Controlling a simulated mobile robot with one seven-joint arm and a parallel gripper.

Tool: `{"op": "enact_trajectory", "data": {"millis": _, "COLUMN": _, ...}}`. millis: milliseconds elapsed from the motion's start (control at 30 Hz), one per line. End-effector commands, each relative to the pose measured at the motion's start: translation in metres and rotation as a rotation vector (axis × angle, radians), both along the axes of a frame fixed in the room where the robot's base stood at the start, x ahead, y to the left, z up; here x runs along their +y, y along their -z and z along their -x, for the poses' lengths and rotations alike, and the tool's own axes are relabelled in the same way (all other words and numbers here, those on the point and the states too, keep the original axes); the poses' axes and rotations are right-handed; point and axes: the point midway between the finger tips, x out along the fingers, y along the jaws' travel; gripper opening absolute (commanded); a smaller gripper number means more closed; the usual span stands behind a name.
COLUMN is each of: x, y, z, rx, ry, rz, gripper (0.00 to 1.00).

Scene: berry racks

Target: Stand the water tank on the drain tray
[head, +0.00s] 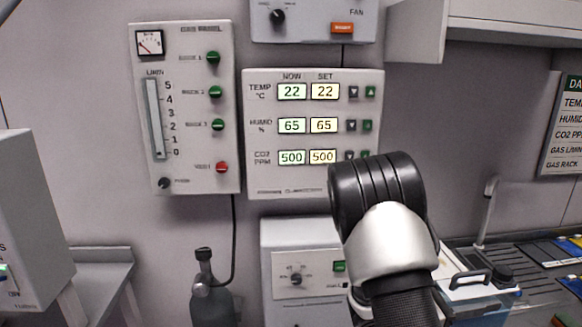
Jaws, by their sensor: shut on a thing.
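My arm (385,235) reaches up in front of the wall, and its black and silver links fill the lower right middle. My gripper does not show; it is out of frame or hidden behind the arm. A white and blue box (485,300) with a black handle, perhaps the water tank, shows partly to the right of the arm. Its left part is hidden by the arm. A dark ridged surface (515,262), perhaps the drain tray, lies behind and beside it under a grey tap (487,215). I cannot tell whether the box touches it.
A control panel (313,185) with lit readouts and a gas panel (190,185) hang on the wall. A grey bottle (211,300) and a white unit (290,240) with a dial stand below. Blue and yellow items (570,280) lie at right. A cabinet (510,25) overhangs.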

Motion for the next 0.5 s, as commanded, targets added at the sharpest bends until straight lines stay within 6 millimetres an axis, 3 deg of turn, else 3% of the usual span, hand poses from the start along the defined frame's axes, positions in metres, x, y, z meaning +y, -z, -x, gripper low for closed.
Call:
{"op": "enact_trajectory", "data": {"millis": 267, "x": 0.05, "y": 0.0, "z": -0.02, "rx": -0.001, "ry": -0.109, "rz": 0.001, "gripper": 0.0}}
{"op": "enact_trajectory", "data": {"millis": 500, "x": 0.122, "y": 0.002, "z": -0.038, "rx": 0.0, "ry": -0.264, "rz": 0.0, "gripper": 0.0}}
